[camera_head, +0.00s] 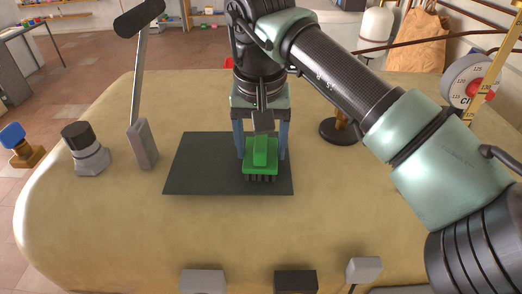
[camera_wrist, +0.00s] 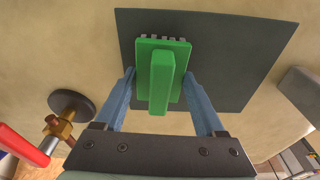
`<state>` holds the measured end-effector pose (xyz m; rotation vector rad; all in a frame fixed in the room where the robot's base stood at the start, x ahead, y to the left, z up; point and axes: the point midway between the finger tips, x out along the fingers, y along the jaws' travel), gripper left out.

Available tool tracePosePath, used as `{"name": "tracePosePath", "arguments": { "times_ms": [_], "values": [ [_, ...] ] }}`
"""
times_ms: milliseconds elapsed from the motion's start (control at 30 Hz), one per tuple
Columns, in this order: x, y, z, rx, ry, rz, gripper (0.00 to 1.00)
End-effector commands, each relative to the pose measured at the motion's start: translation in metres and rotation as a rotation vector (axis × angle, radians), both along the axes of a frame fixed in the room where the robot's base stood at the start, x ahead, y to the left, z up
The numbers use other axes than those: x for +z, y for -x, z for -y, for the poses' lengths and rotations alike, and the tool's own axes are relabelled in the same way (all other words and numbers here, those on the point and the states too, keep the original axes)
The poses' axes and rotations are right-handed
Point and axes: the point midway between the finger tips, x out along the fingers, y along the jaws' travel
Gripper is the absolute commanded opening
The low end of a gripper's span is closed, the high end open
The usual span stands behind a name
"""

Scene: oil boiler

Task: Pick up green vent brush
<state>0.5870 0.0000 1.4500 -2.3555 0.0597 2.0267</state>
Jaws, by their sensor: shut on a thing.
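The green vent brush (camera_head: 260,157) has a flat green body with a raised handle ridge and dark bristles pointing down. It is at the right part of the dark mat (camera_head: 205,165) on the tan surface. My gripper (camera_head: 262,155) is above it, with one blue finger on each side, shut on the brush. The wrist view shows the brush (camera_wrist: 161,75) between the two blue fingertips (camera_wrist: 160,82), with the bristle ends at its far edge. I cannot tell whether the bristles touch the mat.
A grey cylinder with a black cap (camera_head: 85,150) and a grey block with a tall rod (camera_head: 143,145) stand left of the mat. A brass valve with a dark round base (camera_head: 338,131) is to the right. Grey and black blocks (camera_head: 295,281) line the front edge. A dial gauge (camera_head: 468,80) is at far right.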

Motion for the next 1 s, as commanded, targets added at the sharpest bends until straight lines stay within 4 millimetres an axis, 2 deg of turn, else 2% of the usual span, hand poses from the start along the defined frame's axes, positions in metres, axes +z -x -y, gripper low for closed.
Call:
{"name": "tracePosePath", "arguments": {
  "times_ms": [267,367,700,833,1000],
  "values": [
    [0.011,-0.001,0.0,0.0,0.002,0.003,0.13],
    [0.023,-0.001,0.0,0.001,0.002,0.006,0.13],
    [0.084,-0.001,-0.001,-0.001,0.001,0.004,0.13],
    [0.096,0.0,0.0,-0.001,0.001,0.001,0.13],
    [0.101,0.0,0.0,0.0,-0.001,0.0,0.13]
  ]
}}
